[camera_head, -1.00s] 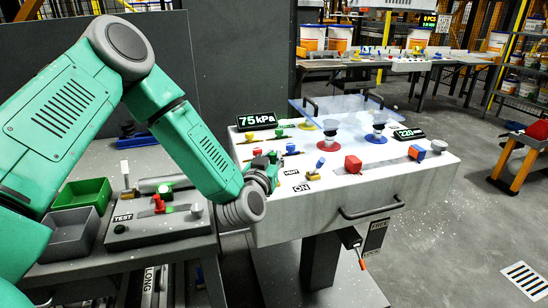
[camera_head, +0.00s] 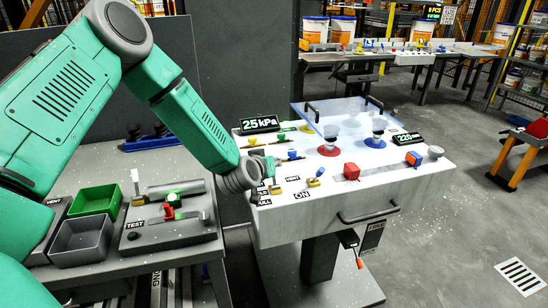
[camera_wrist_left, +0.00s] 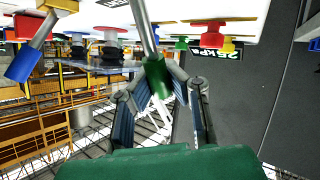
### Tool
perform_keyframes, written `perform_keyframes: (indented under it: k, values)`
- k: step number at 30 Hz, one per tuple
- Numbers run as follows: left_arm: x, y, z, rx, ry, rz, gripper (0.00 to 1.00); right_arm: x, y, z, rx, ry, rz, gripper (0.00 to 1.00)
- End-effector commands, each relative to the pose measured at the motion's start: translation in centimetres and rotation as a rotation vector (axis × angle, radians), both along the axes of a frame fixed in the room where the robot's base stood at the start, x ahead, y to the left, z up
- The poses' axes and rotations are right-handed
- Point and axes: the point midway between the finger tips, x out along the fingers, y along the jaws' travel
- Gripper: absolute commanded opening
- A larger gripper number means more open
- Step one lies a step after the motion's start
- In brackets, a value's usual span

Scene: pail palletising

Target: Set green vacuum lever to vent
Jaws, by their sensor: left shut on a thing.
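My left gripper (camera_wrist_left: 158,92) is shut on the green grip (camera_wrist_left: 158,78) of a metal lever in the left wrist view. The lever's rod (camera_wrist_left: 144,28) runs up to the white panel, which appears upside down there. In the head view my left gripper (camera_head: 266,168) is at the left edge of the white console (camera_head: 350,200), and it hides most of the held lever. A small VENT label (camera_head: 292,178) lies right of the gripper; other labels sit below it. A display (camera_head: 262,124) reads 25 kPa. My right gripper is not in view.
Other levers with coloured grips stand close by, including a blue one (camera_head: 315,179) by the ON label. A grey test box (camera_head: 165,230) and bins stand left.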

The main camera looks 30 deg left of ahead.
Motion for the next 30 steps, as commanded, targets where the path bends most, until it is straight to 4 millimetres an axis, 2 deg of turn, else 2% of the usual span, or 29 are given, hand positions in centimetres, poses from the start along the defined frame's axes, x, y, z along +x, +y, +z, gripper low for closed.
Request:
perform_keyframes:
  k: [6,19,22,30]
  values:
    - [0.33,0.58,0.00,-0.042,0.032,0.007,0.00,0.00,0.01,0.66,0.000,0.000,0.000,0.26]
    - [0.43,0.68,-0.08,-0.050,0.038,0.008,0.00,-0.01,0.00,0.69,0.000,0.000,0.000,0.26]
    - [0.45,0.66,-0.08,-0.050,0.038,0.008,0.34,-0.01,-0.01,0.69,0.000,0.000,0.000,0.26]
    - [0.47,0.52,-0.24,-0.050,0.041,0.004,0.36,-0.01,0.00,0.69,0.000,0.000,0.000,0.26]
